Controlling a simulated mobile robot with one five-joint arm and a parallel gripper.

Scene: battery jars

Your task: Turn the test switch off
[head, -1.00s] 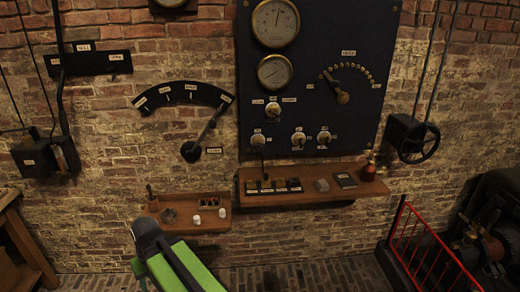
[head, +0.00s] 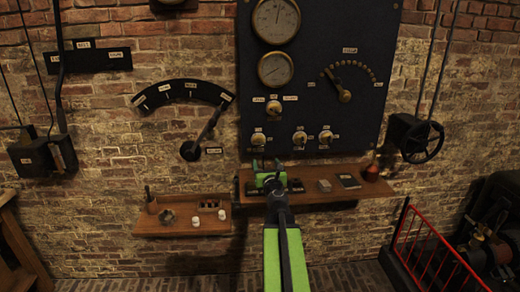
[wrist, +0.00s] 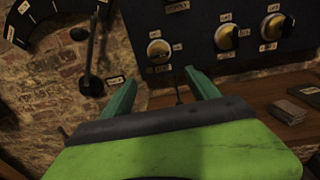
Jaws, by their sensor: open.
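My gripper (head: 267,166) is open and empty, in front of the left part of the shelf below the dark panel. In the wrist view its green fingers (wrist: 160,78) stand apart, below the panel's lower left knob (wrist: 158,48). A thin dark upright lever (wrist: 178,88) shows between the fingers, nearer the right one; I see no contact. The lower knobs, left (head: 258,139), middle (head: 299,138) and right (head: 325,137), carry small labels too blurred to read surely. I cannot tell which control is the test switch. My gripper hides part of the shelf items.
The wooden shelf (head: 350,196) holds a dark box (head: 348,181), a grey block (head: 324,185) and a reddish flask (head: 372,170). A smaller shelf (head: 180,229) stands left. A large lever (head: 205,134) hangs on the wall. A red railing (head: 430,250) is at right.

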